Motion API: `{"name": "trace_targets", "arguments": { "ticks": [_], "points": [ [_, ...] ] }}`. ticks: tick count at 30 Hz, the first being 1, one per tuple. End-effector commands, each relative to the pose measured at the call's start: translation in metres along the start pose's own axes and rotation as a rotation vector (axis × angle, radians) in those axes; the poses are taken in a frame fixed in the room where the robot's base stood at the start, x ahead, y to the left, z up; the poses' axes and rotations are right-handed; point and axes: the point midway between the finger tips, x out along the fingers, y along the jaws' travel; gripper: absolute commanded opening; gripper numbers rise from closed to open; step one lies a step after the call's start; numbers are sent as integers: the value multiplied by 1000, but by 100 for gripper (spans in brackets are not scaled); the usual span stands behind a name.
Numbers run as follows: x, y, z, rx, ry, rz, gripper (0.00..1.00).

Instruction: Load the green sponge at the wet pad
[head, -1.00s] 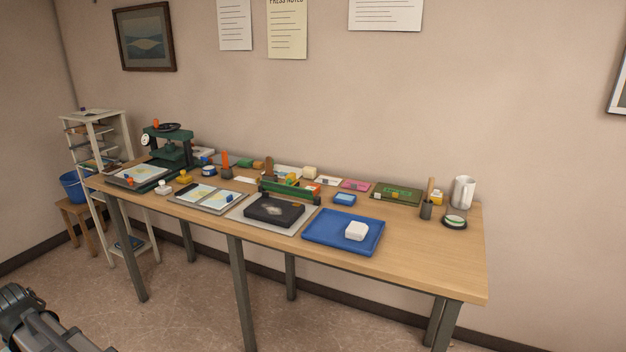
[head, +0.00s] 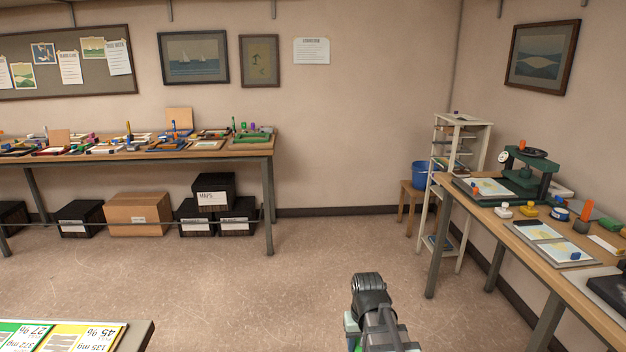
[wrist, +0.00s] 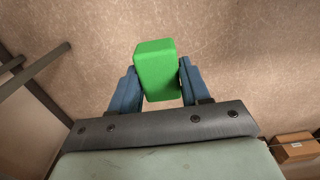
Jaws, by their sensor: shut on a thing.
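My gripper (wrist: 158,78) is shut on the green sponge (wrist: 156,68), a bright green block, in the wrist view. The blue fingers press its left and right sides, and bare floor shows behind it. In the head view my arm reaches in at the bottom, right of centre, over the floor between the tables, and only a small bit of green shows beside it. I cannot pick out the wet pad in either view; the right part of the right-hand table is out of frame.
The right-hand table (head: 548,268) carries a green press (head: 527,173) and several small items. A white shelf (head: 478,135) and a blue bucket (head: 425,175) stand behind it. A long cluttered table (head: 240,153) is at the left, boxes beneath. The middle floor is clear.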

Motion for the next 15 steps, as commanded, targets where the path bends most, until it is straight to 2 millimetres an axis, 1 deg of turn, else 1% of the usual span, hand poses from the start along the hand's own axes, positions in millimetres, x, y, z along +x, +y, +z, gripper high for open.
{"name": "trace_targets", "arguments": {
  "ticks": [1,3,8,11,14,15],
  "points": [
    [5,0,4,0,-1,0,22],
    [9,0,5,0,-1,0,22],
    [12,0,5,1,0,0,22],
    [10,5,-1,15,0,0,22],
    [8,18,-14,49,1,0,22],
    [6,26,-21,69,1,0,22]
  ]
}}
